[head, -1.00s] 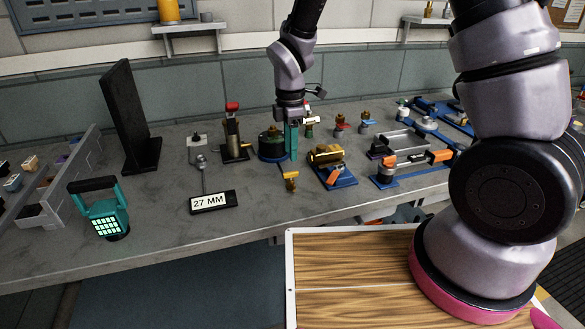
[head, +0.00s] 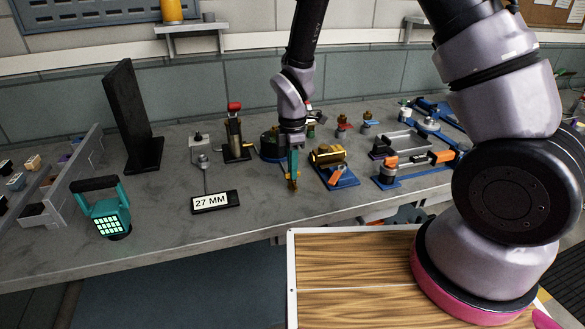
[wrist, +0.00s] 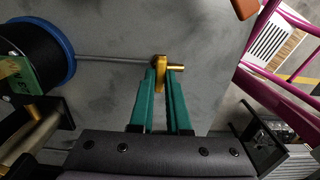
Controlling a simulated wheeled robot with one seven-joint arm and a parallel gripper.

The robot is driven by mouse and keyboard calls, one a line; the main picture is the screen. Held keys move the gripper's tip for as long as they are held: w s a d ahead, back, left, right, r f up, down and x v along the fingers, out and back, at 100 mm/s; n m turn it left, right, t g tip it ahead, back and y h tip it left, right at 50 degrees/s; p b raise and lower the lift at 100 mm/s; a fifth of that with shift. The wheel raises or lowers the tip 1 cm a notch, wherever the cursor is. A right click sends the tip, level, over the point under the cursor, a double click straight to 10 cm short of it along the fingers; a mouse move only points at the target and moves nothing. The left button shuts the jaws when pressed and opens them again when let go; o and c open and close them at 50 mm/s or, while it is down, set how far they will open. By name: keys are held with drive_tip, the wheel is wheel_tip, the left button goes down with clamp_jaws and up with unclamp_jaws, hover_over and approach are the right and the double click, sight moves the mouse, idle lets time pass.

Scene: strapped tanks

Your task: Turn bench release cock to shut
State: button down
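The bench release cock is a small brass-yellow fitting (wrist: 160,68) near the bench front, mostly hidden behind my fingers in the head view. In the wrist view its yellow lever lies between the tips of my gripper (wrist: 161,82), and a brass stub points right. A thin grey pipe (wrist: 115,60) joins it to a black tank with a blue rim (wrist: 35,55) at left. My gripper also shows in the head view (head: 293,180), pointing down with green fingers. The fingers stand one on each side of the lever. Whether they press on it is not clear.
A brass cylinder on a blue base (head: 328,156) stands close to the right of my gripper. A 27 MM sign (head: 215,202) and a teal lamp (head: 103,210) stand to the left. The bench between sign and gripper is clear.

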drive_tip(key=shift+m, duration=0.3)
drive_tip(key=m, duration=0.3)
drive_tip(key=shift+m, duration=0.3)
drive_tip(key=m, duration=1.3)
drive_tip(key=shift+m, duration=0.3)
idle(0.3)
drive_tip(key=c, duration=0.9)
unclamp_jaws()
